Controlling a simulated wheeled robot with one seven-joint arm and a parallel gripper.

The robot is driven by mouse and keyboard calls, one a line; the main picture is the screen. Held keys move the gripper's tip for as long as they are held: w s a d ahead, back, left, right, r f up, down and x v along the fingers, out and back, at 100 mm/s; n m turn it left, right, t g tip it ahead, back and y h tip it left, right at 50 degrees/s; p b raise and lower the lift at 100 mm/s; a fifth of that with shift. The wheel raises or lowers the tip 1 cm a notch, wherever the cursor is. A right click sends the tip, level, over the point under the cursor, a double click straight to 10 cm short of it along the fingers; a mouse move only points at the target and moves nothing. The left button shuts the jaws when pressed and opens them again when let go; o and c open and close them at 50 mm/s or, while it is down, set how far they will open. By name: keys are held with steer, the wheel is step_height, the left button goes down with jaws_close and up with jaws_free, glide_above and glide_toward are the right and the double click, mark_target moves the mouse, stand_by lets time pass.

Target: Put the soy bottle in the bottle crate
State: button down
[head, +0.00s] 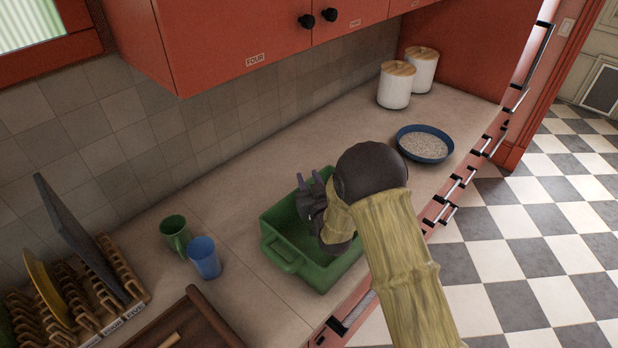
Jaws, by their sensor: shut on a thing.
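The green bottle crate (283,255) stands on the counter, its handle side facing the lower left. My gripper and wrist hide part of the crate's inside. The part of the crate floor that shows is bare. I cannot tell how high the gripper is above the crate floor.
A green mug (175,233) and a blue cup (204,257) stand left of the crate. A wooden dish rack (110,275) is at the far left. A blue bowl (425,144) and white canisters (394,86) stand further back. Red cabinets (220,40) hang above. Counter behind the crate is clear.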

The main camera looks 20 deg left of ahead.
steer(key=shift+f+b, duration=0.2)
steer(key=shift+b, duration=0.2)
steer(key=shift+f+b, duration=0.35)
steer(key=shift+b, duration=0.15)
steer(key=c, duration=1.1)
jaws_free()
steer(key=shift+o, duration=0.2)
